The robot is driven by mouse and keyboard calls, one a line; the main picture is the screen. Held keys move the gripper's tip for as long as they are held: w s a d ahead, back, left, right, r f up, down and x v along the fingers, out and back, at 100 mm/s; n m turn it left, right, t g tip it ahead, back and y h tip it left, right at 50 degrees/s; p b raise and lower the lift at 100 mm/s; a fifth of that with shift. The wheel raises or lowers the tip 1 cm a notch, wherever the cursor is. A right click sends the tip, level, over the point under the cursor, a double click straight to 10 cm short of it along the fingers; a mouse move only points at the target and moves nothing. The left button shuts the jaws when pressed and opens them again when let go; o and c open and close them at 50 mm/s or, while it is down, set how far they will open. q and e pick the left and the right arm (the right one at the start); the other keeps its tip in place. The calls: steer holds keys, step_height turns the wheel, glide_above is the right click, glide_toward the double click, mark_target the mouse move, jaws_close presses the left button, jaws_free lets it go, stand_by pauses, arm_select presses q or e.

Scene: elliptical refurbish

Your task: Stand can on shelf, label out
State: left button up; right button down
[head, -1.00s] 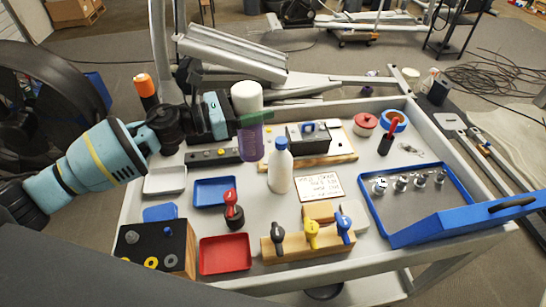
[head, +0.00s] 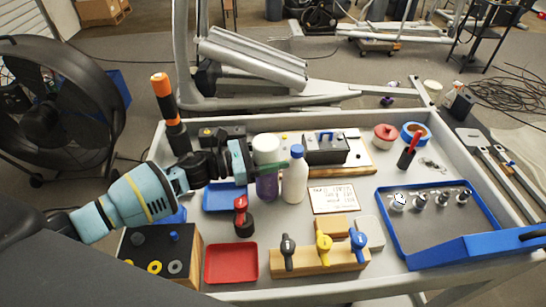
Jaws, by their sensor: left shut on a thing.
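A can with a white cap (head: 266,150) and a purple body (head: 267,188) is upright in my left gripper (head: 268,168). The gripper's fingers are shut around it just below the cap, with a green strip across its front. The can is close to the left side of a white bottle with a blue cap (head: 294,180). I cannot tell whether its base touches the grey worktop (head: 330,240) or hangs above it. No label text is readable on it. My right gripper is not in view. I cannot make out a separate shelf.
A blue tray (head: 222,197) lies behind a red-handled stamp (head: 241,215). A red tray (head: 231,263) and a wooden block with coloured knobs (head: 320,257) are in front. A boxed device (head: 325,148) stands behind. A blue-edged tray (head: 430,250) is at right. An orange-topped cylinder (head: 165,100) stands at back left.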

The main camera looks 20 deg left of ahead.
arm_select(q)
steer(key=shift+f, duration=0.4)
steer(key=shift+f, duration=0.2)
steer(key=o, duration=1.3)
